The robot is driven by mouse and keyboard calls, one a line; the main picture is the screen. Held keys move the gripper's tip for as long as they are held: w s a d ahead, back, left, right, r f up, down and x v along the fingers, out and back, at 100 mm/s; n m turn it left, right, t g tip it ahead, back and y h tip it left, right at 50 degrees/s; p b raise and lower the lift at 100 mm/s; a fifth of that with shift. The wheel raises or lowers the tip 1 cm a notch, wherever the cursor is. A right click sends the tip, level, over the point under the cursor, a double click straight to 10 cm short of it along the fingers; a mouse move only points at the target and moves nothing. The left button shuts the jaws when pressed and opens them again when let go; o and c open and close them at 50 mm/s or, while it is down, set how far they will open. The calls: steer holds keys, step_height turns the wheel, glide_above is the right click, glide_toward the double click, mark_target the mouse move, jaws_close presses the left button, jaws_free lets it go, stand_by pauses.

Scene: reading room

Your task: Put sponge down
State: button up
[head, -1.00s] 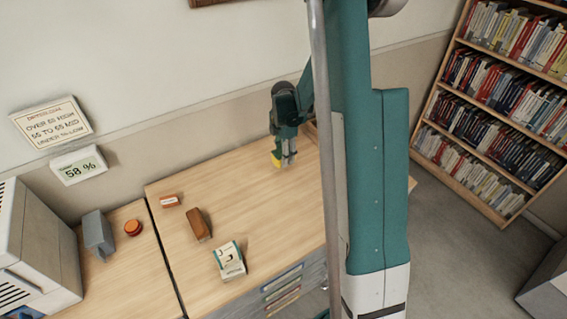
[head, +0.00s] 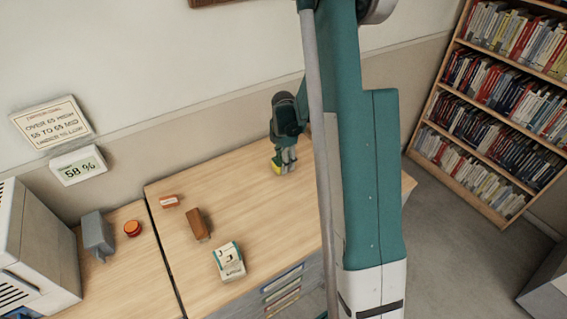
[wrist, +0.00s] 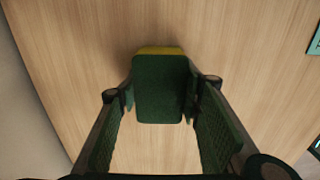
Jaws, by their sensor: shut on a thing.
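The sponge (wrist: 160,90), green with a yellow layer, is between the fingers of my gripper (wrist: 160,98) in the wrist view. The fingers touch its two sides, so my gripper is shut on it.
Left of my gripper on the table are a small red and white box (head: 169,201), a brown block (head: 197,224) and a white and teal box (head: 229,261). The wood around the sponge is clear. The wall (head: 200,140) is close behind.

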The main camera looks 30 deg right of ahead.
steer(key=shift+f, duration=0.15)
steer(key=o, duration=0.7)
steer(key=shift+c, duration=0.2)
steer(key=shift+r, duration=0.2)
steer(key=shift+r+p, duration=0.65)
steer(key=shift+r, duration=5.35)
